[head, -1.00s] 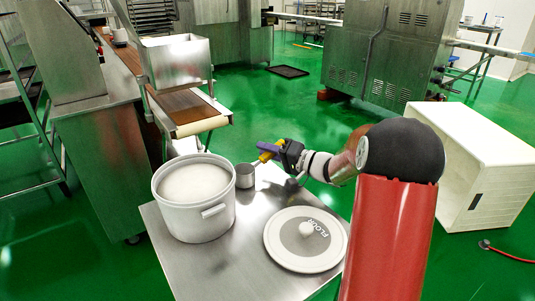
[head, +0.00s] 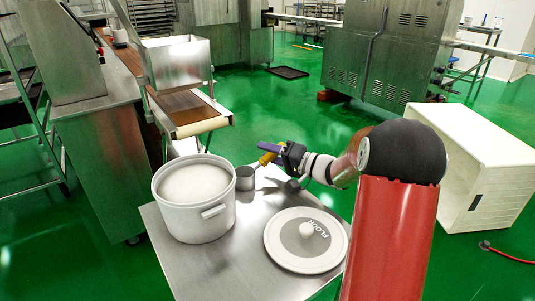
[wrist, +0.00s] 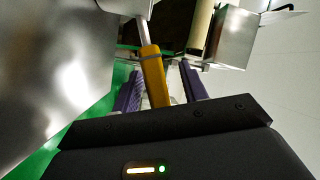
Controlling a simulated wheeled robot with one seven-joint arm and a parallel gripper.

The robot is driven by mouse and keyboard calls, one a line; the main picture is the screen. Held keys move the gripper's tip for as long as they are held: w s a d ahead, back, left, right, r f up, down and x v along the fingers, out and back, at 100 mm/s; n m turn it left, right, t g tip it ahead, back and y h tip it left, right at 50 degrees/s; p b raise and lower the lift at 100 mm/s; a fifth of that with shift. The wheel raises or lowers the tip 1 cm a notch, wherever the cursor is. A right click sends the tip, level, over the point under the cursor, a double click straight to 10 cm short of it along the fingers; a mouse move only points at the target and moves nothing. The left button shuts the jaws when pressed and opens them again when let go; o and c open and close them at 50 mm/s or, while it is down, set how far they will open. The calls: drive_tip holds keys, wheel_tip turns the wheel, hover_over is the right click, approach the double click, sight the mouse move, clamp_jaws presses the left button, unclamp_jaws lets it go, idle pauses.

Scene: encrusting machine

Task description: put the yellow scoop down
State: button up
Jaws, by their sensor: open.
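The yellow scoop shows its yellow handle (head: 267,159) and a metal cup (head: 245,178) in the head view. The cup appears to rest on the steel table (head: 205,265), just right of the white flour bucket (head: 207,217). My gripper (head: 268,151) is at the handle end, above the table. In the wrist view, the yellow handle (wrist: 154,78) lies between the two purple fingers of my gripper (wrist: 162,88), with a gap beside it. The fingers are open. The cup is mostly out of the wrist view, and the thin metal shaft runs up from the handle.
A round flour lid (head: 282,258) with a white knob lies on the table's right part. A conveyor with a steel hopper (head: 177,62) stands behind the bucket. A white crate (head: 487,165) is on the green floor at right.

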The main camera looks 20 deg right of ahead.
drive_tip(key=v, duration=1.1)
wheel_tip(320, 180, up, 9)
drive_tip(key=a+t+h, duration=0.2)
drive_tip(key=h, duration=1.2)
drive_tip(key=s+a+f+n+g, duration=0.1)
drive_tip(key=s+a+f+g, duration=0.2)
drive_tip(key=s, duration=0.6)
drive_tip(key=s+a+f+n+g+y, duration=0.1)
drive_tip(key=s+a+f+g, duration=0.2)
drive_tip(key=s, duration=0.5)
drive_tip(key=s+a+f+n+g, duration=0.2)
drive_tip(key=s+a, duration=0.3)
drive_tip(key=s, duration=0.4)
drive_tip(key=shift+s+a+f+g, duration=0.35)
drive_tip(key=shift+f+g, duration=0.1)
drive_tip(key=shift+g, duration=0.25)
drive_tip(key=shift+d, duration=0.1)
drive_tip(key=shift+o, duration=0.5)
